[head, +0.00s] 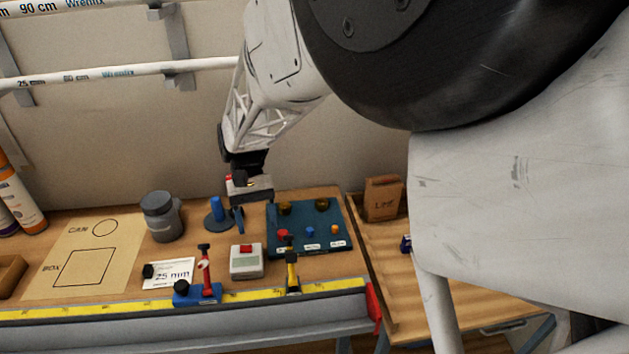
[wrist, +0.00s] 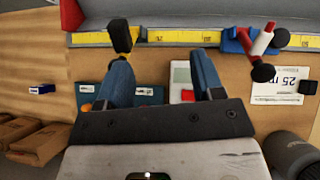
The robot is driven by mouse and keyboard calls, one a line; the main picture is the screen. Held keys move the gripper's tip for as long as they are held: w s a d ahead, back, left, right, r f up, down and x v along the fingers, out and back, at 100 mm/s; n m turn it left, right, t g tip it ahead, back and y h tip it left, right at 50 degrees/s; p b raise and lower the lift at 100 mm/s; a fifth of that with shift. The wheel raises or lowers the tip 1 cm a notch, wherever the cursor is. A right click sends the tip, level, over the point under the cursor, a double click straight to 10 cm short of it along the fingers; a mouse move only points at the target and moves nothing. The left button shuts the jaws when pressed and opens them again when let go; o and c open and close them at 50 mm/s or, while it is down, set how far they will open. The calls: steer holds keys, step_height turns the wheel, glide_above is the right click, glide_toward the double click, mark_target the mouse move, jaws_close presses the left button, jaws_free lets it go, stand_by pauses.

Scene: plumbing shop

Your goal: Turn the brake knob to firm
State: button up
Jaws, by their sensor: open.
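My gripper (head: 254,214) hangs open over the bench, between the blue upright post and the teal panel (head: 343,243). Its two blue fingers are spread apart with nothing between the tips (wrist: 163,78). The panel carries a red knob (head: 283,235), a blue knob (head: 310,232), an orange knob (head: 334,229) and small white labels, too small to read. A blue block (head: 197,293) with a red lever and a black knob (head: 181,287) sits on the yellow rule. I cannot tell which one is the brake knob. In the wrist view, my left finger hides part of the panel (wrist: 145,97).
A grey box with a red button (head: 246,264) stands left of the panel. A black and yellow upright piece (head: 292,272) stands on the yellow rule (head: 120,303). A grey mug-like container (head: 161,218) and the blue post (head: 216,208) stand at the back. A cardboard box (head: 383,198) is right.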

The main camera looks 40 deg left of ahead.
steer(key=shift+s+a+r+m+g+y, duration=0.15)
steer(key=shift+s+r+m+g+y, duration=0.15)
steer(key=shift+m+g, duration=0.3)
steer(key=shift+s+a+r+m+g+y, duration=0.15)
steer(key=shift+s+r+m+g+y, duration=0.15)
steer(key=shift+m+g, duration=0.3)
steer(key=shift+s+a+r+m+g+y, duration=0.15)
steer(key=shift+s+r+m+g+y, duration=0.1)
steer(key=shift+m+g+y, duration=0.25)
steer(key=shift+d, duration=0.1)
